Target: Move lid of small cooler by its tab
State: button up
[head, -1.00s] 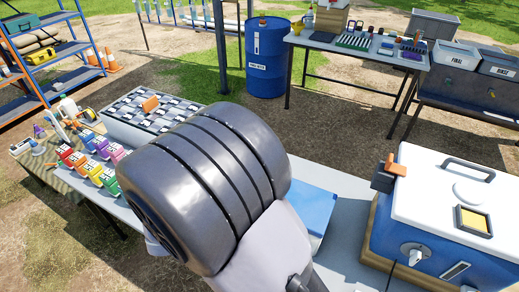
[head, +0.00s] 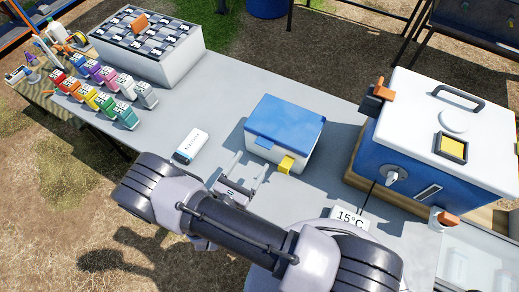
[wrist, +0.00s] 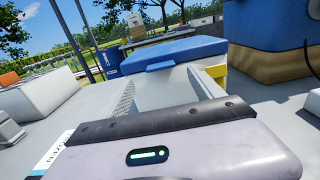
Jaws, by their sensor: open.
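The small cooler (head: 300,155) has a white body and stands on the grey table. Its blue lid (head: 288,118) lies flat on top, with a blue tab (head: 262,142) sticking out at the near left edge. A yellow piece (head: 286,164) is on the near side. My gripper (head: 247,168) is open and empty, just short of the cooler with its fingers pointing at it. In the wrist view, the open fingers of my gripper (wrist: 165,92) reach toward the cooler, and the lid's tab (wrist: 160,66) shows above and beyond them. No contact is visible.
A large blue and white cooler (head: 440,125) stands to the right, with a temperature display (head: 349,217) before it. A small white box (head: 191,146) lies left of my gripper. Coloured bottles (head: 105,92) and a checkered-top box (head: 150,45) are further left. Bare table lies between.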

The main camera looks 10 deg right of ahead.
aim_at(262, 146)
jog(key=x, duration=0.6)
jog(key=shift+w+d+b, duration=0.15)
jog(key=shift+b, duration=0.15)
grip_shut()
